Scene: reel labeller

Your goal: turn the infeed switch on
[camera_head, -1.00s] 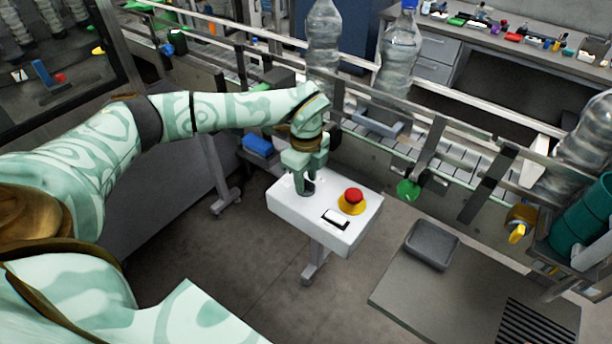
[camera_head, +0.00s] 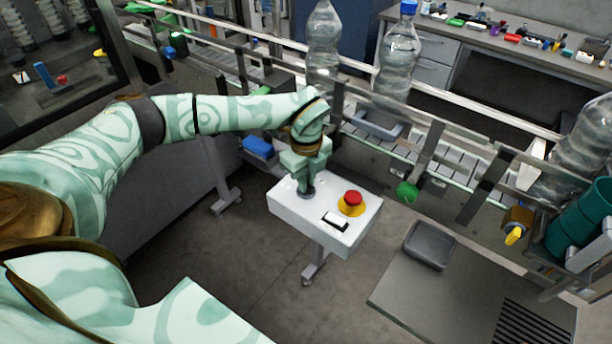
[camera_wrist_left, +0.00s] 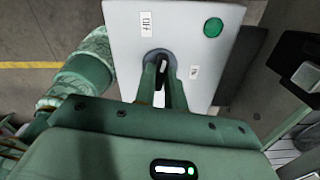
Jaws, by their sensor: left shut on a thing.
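The infeed switch is a dark rotary knob (camera_wrist_left: 163,62) with a white pointer mark, on the top face of a white control box (camera_head: 285,205). My left gripper (camera_head: 306,189) reaches down onto it from above, at the box's left part. In the left wrist view its two fingers (camera_wrist_left: 161,78) are shut on the knob, one on each side. They hide part of the knob, so its exact setting is hard to read. Small printed labels (camera_wrist_left: 145,25) lie on the box beside the knob. My right gripper is not in view.
A red mushroom button (camera_head: 352,198) on a yellow base and a black-and-white rocker (camera_head: 335,220) sit beside the switch. A green round button (camera_wrist_left: 212,27) shows in the wrist view. The conveyor (camera_head: 455,155) with clear bottles (camera_head: 397,60) runs behind the box.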

